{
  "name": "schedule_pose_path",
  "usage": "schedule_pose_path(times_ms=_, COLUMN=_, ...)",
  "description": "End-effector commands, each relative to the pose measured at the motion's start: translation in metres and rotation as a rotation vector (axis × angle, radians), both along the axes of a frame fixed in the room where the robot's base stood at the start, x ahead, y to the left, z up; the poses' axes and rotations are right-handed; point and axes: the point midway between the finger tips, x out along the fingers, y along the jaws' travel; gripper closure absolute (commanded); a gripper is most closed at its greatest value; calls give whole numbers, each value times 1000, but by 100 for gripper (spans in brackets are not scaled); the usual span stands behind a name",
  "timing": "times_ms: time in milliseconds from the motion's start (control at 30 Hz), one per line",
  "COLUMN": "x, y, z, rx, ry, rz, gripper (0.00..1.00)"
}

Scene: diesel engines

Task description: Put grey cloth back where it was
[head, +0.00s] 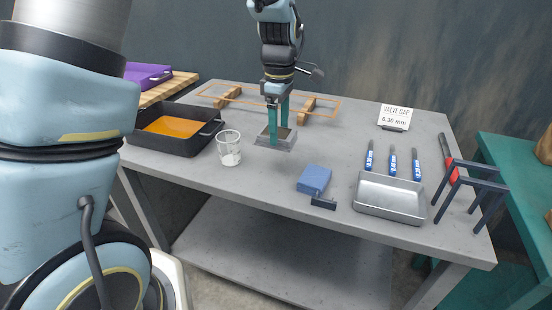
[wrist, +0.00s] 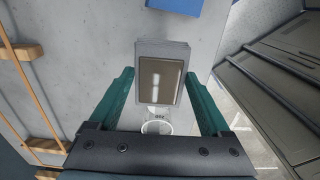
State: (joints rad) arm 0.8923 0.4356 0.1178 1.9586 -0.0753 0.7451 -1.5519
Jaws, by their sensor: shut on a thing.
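My gripper (head: 278,112) has its two teal fingers pointing down over the middle of the grey table (head: 270,175). In the wrist view the box (wrist: 180,45) lies between the fingertips of my gripper (wrist: 160,85). I cannot tell whether the box touches the table. I cannot make out a grey cloth with certainty in either view. The fingers hide part of the box in the head view.
A clear glass (head: 230,150) and a black pan with orange contents (head: 168,143) stand left of the gripper. A blue block (head: 314,178), metal tray (head: 390,211), several blue-handled tools and a dark stand (head: 474,163) are right. A wooden frame (head: 310,103) lies behind.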

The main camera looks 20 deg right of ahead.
Motion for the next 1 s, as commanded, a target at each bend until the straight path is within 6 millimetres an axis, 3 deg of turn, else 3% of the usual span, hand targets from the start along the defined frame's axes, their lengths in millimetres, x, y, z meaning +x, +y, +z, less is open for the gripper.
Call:
schedule_pose_path(times_ms=200, x=-1, y=1, z=-37, rx=5, ry=6, rz=0, gripper=63)
schedule_pose_path(times_ms=600, x=-1, y=1, z=-85, rx=5, ry=5, rz=0, gripper=63)
schedule_pose_path(times_ms=900, x=-1, y=0, z=-94, rx=2, ry=2, rz=0, gripper=63)
schedule_pose_path(times_ms=933, x=-1, y=1, z=-94, rx=2, ry=2, rz=0, gripper=15)
schedule_pose_path(times_ms=1000, x=-1, y=1, z=-94, rx=2, ry=2, rz=0, gripper=7)
